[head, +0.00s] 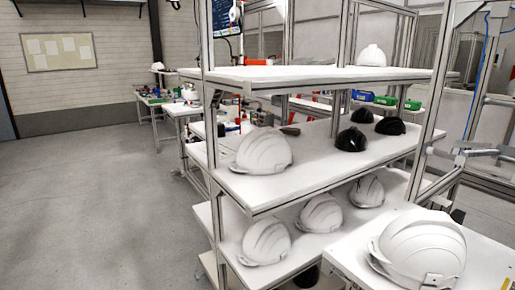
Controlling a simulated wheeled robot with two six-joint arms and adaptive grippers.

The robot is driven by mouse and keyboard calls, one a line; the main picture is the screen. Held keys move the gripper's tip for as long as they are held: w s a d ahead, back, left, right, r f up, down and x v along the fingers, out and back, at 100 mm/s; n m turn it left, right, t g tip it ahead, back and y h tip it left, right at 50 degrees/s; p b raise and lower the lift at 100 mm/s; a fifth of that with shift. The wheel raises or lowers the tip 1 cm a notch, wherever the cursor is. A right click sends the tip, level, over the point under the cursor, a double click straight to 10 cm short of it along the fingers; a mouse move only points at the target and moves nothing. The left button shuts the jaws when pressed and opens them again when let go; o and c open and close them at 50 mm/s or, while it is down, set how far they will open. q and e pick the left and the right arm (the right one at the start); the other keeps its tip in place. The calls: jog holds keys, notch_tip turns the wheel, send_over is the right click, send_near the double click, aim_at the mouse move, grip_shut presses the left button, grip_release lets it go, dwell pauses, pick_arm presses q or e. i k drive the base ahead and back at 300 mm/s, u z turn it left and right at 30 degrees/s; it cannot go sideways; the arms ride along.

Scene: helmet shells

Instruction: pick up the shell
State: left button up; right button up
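The task's shell could be any of several white helmet shells; I cannot tell which. The largest white shell (418,245) sits on a white bench top at the lower right. Another white shell (263,153) sits at the left end of the middle shelf. White shells (266,242), (321,213) and (367,191) stand in a row on the lower shelf. One more white shell (372,56) is on the top shelf. Neither of my grippers shows in the head view.
A metal-framed rack with white shelves (300,180) fills the middle. Black shells (351,140) sit at the right of the middle shelf. Green bins (385,101) and a blue bin (362,96) stand behind. Metal posts rise at the right. The grey floor (90,210) at left is clear.

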aim_at(266, 150)
jog(key=u, duration=1.05)
jog(key=i, duration=0.85)
jog(key=z, duration=0.35)
